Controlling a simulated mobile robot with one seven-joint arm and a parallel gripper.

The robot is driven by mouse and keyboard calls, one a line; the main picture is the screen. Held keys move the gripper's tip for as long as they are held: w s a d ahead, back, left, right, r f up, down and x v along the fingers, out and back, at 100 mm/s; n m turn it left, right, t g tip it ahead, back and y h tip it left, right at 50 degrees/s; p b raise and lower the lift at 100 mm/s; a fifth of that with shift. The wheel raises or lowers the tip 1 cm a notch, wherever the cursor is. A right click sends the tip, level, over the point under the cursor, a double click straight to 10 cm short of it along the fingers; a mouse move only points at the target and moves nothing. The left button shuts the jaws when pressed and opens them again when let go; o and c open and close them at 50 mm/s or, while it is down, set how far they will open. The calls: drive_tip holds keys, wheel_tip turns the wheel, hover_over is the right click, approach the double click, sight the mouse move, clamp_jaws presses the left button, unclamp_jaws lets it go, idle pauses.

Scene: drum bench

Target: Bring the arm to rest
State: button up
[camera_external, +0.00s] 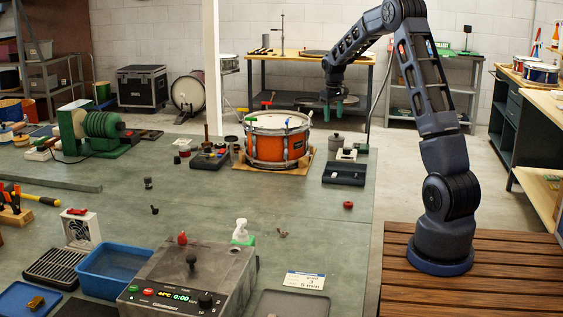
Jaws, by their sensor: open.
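My arm rises from its round base on the wooden slatted platform at the right and bends over toward the left. My gripper (333,110) points down near the bench's far right edge. It is open, with green fingertips and nothing seen between them. It hangs in the air to the right of an orange drum (278,146), apart from it in the picture. The drum stands on a wooden board (240,163) and has small green and blue items at its top.
A black tray (344,174) and small jars stand right of the drum. A grey machine with a display (190,275), a blue basin (110,270) and a white-topped bottle (242,232) stand at the front. A green coil machine (90,130) is at left. The bench's middle is mostly clear.

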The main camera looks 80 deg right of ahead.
drive_tip(key=w+a+r+n+t, duration=0.1)
drive_tip(key=a+r, duration=0.4)
drive_tip(key=a, duration=0.7)
drive_tip(key=w+a+r+n, duration=0.15)
drive_tip(key=a+r, duration=0.45)
drive_tip(key=a, duration=0.6)
drive_tip(key=w+a+r+n+t, duration=0.15)
drive_tip(key=a+r, duration=0.35)
drive_tip(key=a, duration=0.6)
drive_tip(key=s+a+n+t, duration=0.1)
drive_tip(key=s+a+n, duration=0.1)
drive_tip(key=s+a, duration=0.8)
drive_tip(key=s+a+f+n+t, duration=0.1)
drive_tip(key=s+a, duration=0.9)
drive_tip(key=a, duration=0.7)
drive_tip(key=shift+s+a+n+y, duration=0.15)
drive_tip(key=shift+a+n+y, duration=0.1)
drive_tip(key=shift+n+y, duration=0.15)
